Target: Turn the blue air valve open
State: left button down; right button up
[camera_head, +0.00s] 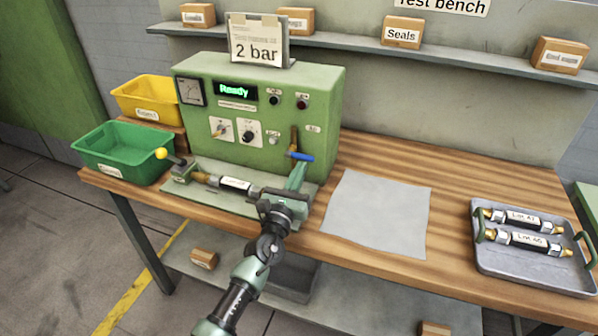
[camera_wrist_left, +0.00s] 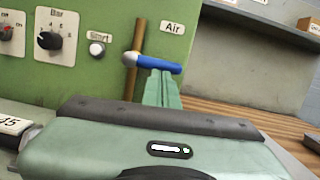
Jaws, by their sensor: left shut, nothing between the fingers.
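The air valve's blue handle (camera_head: 300,156) is on the right of the green test panel's front. It points right, roughly level, across an upright brass pipe (camera_head: 294,139). In the left wrist view the blue handle (camera_wrist_left: 158,64) sits below the "Air" label (camera_wrist_left: 173,28), with its pivot end on the pipe. My left gripper (camera_head: 299,170) is shut and empty. Its fingertips (camera_wrist_left: 162,76) are just under the outer part of the handle; I cannot tell whether they touch it. My right gripper is not in view.
A hose (camera_head: 235,184) lies in the fixture before the panel (camera_head: 320,100), beside a yellow-knobbed lever (camera_head: 163,154). Green (camera_head: 118,168) and yellow (camera_head: 140,108) bins stand left. A grey mat (camera_head: 375,215) and a tray (camera_head: 535,268) with two hoses lie right.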

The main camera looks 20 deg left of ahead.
aim_at(300, 159)
pick_arm(q)
jog(key=shift+d+r+n+y+p, duration=0.15)
jog(key=shift+r+n+y+p, duration=0.3)
jog(key=shift+n, duration=0.85)
jog(key=shift+r+n+y+p, duration=0.25)
jog(key=shift+r+n+p, duration=0.3)
jog(key=shift+n, duration=0.75)
notch_tip(300, 159, up, 2)
jog(key=n+g+y+p, duration=0.1)
jog(key=n+p, duration=0.1)
jog(key=n, duration=0.3)
jog(key=shift+n, duration=0.3)
jog(key=shift+a+r+n+g+y+p, duration=0.2)
jog(key=shift+a+r+n+p, duration=0.2)
jog(key=shift+n+p, duration=0.7)
jog(key=shift+a+r+n+g+y+p, duration=0.15)
jog(key=shift+a+r+n+p, duration=0.3)
jog(key=shift+n, duration=1.1)
jog(key=shift+a+r+n+g+y+p, duration=0.1)
jog(key=shift+a+r+n+g+p, duration=0.2)
jog(key=shift+n+p, duration=0.85)
jog(key=shift+a+n, duration=0.15)
jog(key=shift+n, duration=0.55)
